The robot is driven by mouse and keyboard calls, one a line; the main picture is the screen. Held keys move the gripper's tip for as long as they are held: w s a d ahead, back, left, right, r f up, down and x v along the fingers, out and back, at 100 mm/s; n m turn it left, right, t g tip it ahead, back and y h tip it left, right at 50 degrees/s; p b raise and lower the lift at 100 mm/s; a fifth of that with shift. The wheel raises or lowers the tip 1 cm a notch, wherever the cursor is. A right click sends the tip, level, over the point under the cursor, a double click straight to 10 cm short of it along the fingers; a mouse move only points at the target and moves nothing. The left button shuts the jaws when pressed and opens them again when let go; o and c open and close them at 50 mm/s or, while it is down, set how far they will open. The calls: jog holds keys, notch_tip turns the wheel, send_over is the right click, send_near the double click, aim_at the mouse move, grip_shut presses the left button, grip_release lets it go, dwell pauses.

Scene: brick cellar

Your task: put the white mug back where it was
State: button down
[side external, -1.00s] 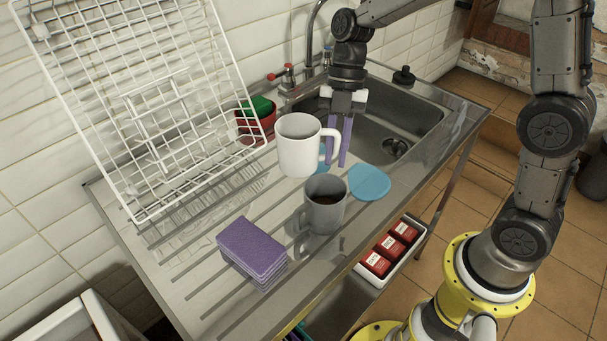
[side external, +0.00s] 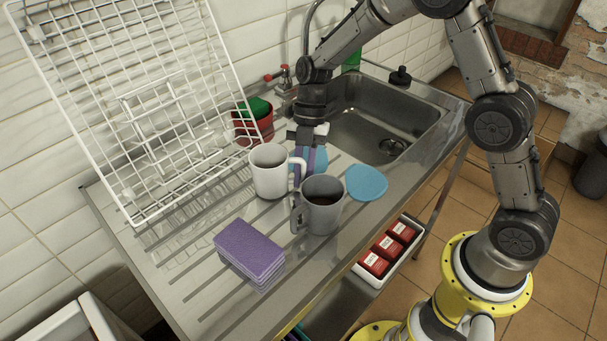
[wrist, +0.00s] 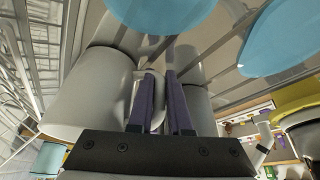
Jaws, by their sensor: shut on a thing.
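The white mug (side external: 268,172) is upright over the ribbed drainboard, left of and slightly behind the grey mug. I cannot tell whether its base touches the metal. My gripper (side external: 305,168) is shut on its handle, at the mug's right side. In the wrist view, the white mug (wrist: 88,92) fills the left, beside my purple fingers (wrist: 160,84). The grey mug (side external: 324,212), with dark contents, stands close by on the right. One blue disc (side external: 366,183) lies right of the grey mug. Another blue disc (side external: 320,158) lies behind my fingers, partly hidden.
A purple sponge stack (side external: 248,250) lies at the front left. A white wire rack (side external: 150,115) leans on the wall. A red pot (side external: 254,124) stands behind the mug. The sink (side external: 385,125) is at the back right.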

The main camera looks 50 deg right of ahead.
jog(key=shift+f, duration=0.15)
jog(key=c, duration=0.8)
grip_release()
jog(key=shift+c, duration=0.2)
jog(key=s+d+r+m+t+h, duration=0.1)
jog(key=d+r+m, duration=0.1)
jog(key=r, duration=0.6)
jog(key=s+d+r+m, duration=0.1)
jog(key=d+r+m, duration=0.15)
jog(key=r, duration=0.55)
jog(key=s+d+r+m+t+h, duration=0.1)
jog(key=s+d+m+t, duration=0.1)
jog(key=s+m, duration=0.8)
jog(key=s+d+r+m+t+h, duration=0.1)
jog(key=s+m+t, duration=0.3)
jog(key=s+m, duration=0.5)
jog(key=shift+s+d+m+t+h, duration=0.45)
jog(key=shift+s+d, duration=0.25)
jog(key=shift+s, duration=0.35)
